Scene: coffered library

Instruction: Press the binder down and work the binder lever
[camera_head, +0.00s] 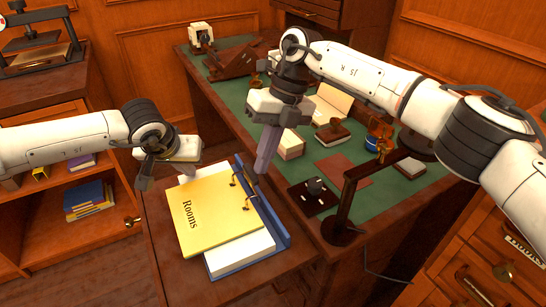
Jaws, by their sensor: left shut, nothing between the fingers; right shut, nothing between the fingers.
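The binder (279,232) lies open on a small wooden side table, its blue cover edge showing at the right. A yellow sheet (203,214) marked "Rooms" lies on white pages inside it. Metal rings and a dark lever mechanism (247,178) show along the binder's right side; the lever's exact position is too small to tell. My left gripper (142,184) is shut and empty, pointing down near the binder's upper left corner. My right gripper (262,172) is shut and empty, pointing down close to the binder's upper right, by the mechanism; I cannot tell whether it touches.
The side table (178,276) has bare wood in front of the binder. A bookshelf with blue books (88,200) is at left.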

